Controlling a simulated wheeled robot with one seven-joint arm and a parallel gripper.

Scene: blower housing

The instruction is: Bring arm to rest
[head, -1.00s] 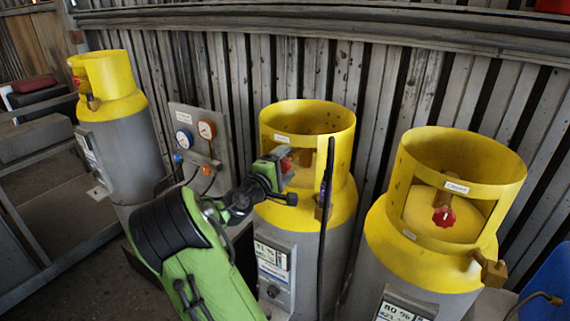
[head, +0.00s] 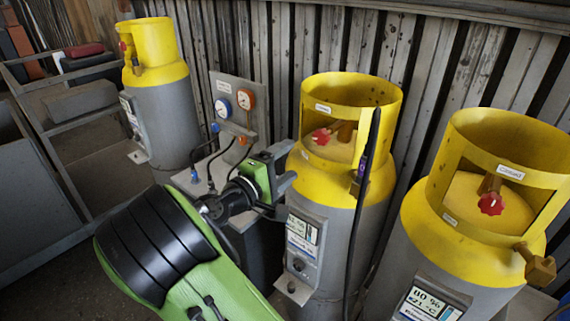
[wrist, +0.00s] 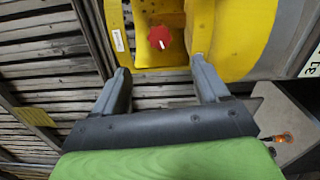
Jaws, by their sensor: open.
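My gripper (head: 284,174) is in front of the middle gas cylinder (head: 335,200), left of its yellow collar. In the wrist view my gripper (wrist: 163,78) is open, with two grey fingers apart and nothing between them. The red valve knob (wrist: 159,37) lies beyond the fingertips, inside the yellow collar (wrist: 118,30). The same red knob (head: 321,137) shows in the head view, clear of the gripper. My green arm runs from the bottom of the head view up to the gripper.
A right cylinder (head: 480,200) with a red knob and brass fitting stands close by. A left cylinder (head: 160,90) stands farther back. A gauge panel (head: 240,105) is behind the gripper. A black hose (head: 362,210) hangs beside the middle cylinder. A corrugated wall closes the back.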

